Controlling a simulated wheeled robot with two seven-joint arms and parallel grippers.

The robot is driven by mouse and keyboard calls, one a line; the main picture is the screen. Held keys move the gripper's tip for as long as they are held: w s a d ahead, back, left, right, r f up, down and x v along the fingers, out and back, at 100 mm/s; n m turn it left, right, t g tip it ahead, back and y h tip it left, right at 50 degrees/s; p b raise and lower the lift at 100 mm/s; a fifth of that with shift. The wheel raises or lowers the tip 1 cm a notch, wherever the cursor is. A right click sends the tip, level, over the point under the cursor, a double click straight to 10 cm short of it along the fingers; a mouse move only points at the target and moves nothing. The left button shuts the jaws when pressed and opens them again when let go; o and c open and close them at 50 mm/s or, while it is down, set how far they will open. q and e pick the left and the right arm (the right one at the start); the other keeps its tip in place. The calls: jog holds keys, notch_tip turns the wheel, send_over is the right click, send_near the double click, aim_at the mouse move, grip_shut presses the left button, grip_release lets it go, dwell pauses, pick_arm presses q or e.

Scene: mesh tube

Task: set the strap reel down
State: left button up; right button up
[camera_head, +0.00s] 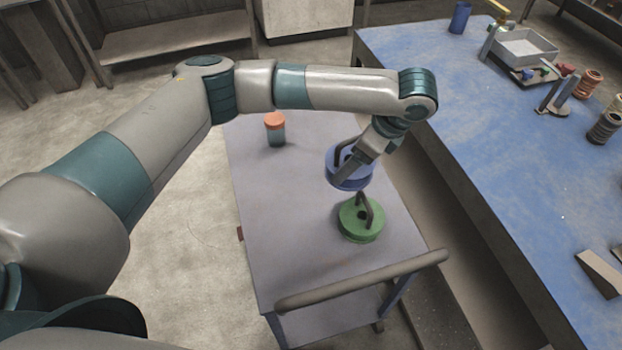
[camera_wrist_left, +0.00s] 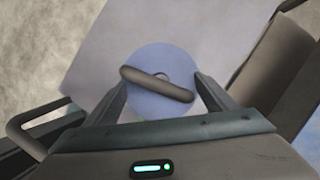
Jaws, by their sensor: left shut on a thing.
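A blue reel (camera_head: 337,178) with a dark handle hangs at my left gripper (camera_head: 349,174), over the top of a small cart (camera_head: 290,215). In the left wrist view the round blue reel (camera_wrist_left: 160,109) shows between my left gripper's fingers (camera_wrist_left: 158,82), with its brown bar handle (camera_wrist_left: 150,82) lying across. The gripper is shut on the reel. How far its underside is above the cart top, I cannot tell. A green reel (camera_head: 352,230) with a dark upright handle stands on the cart, just nearer than the blue one. My right gripper is not in view.
An orange-lidded jar (camera_head: 275,130) stands at the cart's far end. The cart's left half is clear. A push bar (camera_head: 365,280) runs along its near edge. A blue table (camera_head: 490,140) with a grey tray (camera_head: 522,48) and several parts lies to the right, across a gap.

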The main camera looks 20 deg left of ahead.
pick_arm(q)
jog(key=w+a+f+m+t+h, duration=0.3)
jog(key=w+a+m, duration=0.4)
jog(key=m, duration=0.8)
jog(key=shift+w+a+f+m+h+b, duration=0.15)
jog(key=shift+w+f+m+h+b, duration=0.3)
jog(key=shift+w+f+h, duration=0.6)
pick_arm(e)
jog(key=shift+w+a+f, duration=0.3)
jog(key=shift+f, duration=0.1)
pick_arm(q)
jog(key=shift+w+r, duration=0.25)
jog(key=shift+r, duration=0.05)
notch_tip(320, 180, down, 6)
jog(key=shift+r+p, duration=0.2)
jog(key=shift+p, duration=0.55)
jog(key=shift+f, duration=0.2)
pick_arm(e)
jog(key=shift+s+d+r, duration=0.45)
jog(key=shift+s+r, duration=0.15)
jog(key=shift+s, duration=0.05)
pick_arm(q)
jog(key=shift+f, duration=0.15)
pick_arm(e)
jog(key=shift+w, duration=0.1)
